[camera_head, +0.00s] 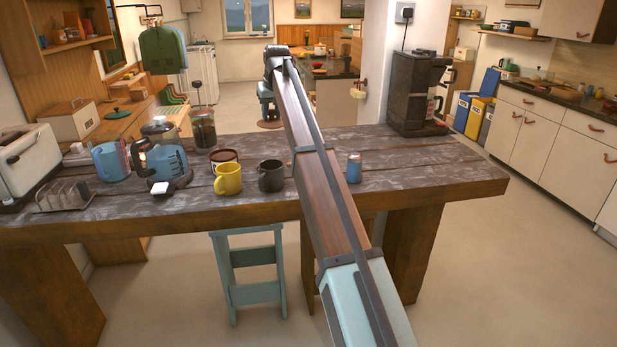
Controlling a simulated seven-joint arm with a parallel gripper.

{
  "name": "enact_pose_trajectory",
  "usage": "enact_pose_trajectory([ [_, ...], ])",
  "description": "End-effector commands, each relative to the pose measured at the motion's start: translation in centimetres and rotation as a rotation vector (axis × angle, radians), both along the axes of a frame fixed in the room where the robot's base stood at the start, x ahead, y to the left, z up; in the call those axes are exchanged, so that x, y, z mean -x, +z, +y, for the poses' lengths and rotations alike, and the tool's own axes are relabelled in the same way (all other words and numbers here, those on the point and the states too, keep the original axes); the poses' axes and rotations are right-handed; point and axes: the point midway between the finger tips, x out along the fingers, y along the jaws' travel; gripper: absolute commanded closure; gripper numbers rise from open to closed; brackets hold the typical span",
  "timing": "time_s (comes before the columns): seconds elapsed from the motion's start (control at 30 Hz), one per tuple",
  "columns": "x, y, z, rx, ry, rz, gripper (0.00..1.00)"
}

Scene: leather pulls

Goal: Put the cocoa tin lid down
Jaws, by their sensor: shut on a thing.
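My arm reaches away over the dark wooden table (420,170) and bends down at its far end. My gripper (268,114) is small and far off there, pointing down. It is shut on a flat brownish round thing, which looks like the cocoa tin lid (269,124). The lid shows near the table's far edge; I cannot tell whether it touches the wood. A low brown round tin (223,156), which may be the cocoa tin, stands left of it and nearer, behind the yellow mug (228,179).
A dark mug (271,176) and a blue bottle (354,168) stand near my arm. A blue kettle (166,162), blue jug (110,161), glass press (203,129) and toast rack (66,196) crowd the left. A coffee machine (414,92) stands right. Wood right of the bottle is bare.

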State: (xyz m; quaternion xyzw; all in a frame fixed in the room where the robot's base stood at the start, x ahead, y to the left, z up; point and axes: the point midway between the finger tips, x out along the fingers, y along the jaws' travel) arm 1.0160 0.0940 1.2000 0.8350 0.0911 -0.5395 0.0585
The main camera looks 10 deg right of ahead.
Motion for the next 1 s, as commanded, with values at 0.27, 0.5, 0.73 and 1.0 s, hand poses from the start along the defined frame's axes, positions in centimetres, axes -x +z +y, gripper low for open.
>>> enact_pose_trajectory([
  [0.27, 4.7, -1.9, -10.0, -0.019, -0.097, 0.0, 0.95],
  [0.5, 9.7, -3.8, -12.4, -0.03, -0.069, 0.003, 0.95],
  [0.73, 11.8, -4.6, -11.4, -0.019, 0.05, 0.002, 0.95],
  [1.0, 11.8, -6.0, -11.4, 0.001, 0.102, 0.001, 0.95],
])
